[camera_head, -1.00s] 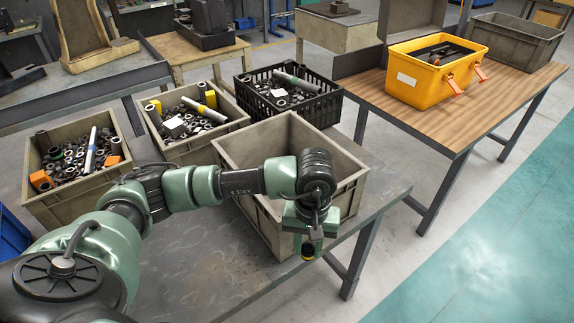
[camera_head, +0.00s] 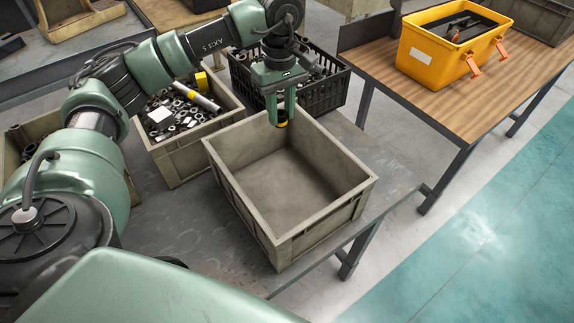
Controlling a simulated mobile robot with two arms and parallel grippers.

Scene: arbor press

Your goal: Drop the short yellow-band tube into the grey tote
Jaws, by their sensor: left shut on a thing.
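The grey tote (camera_head: 322,229) stands on the metal table in the middle of the view, and its visible inside is empty. My left gripper (camera_head: 282,112) points down at the tote's far side and is shut on the short yellow-band tube (camera_head: 281,123). Only the tube's lower end with the yellow band and dark tip shows below the fingers. The tube appears above or just inside the tote's far rim; its exact height I cannot tell. My right gripper is not in view.
A bin of metal parts (camera_head: 187,161) stands left of the tote. A black crate (camera_head: 326,98) stands just behind it, close to my left gripper. A yellow box (camera_head: 424,66) sits on the wooden bench at right.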

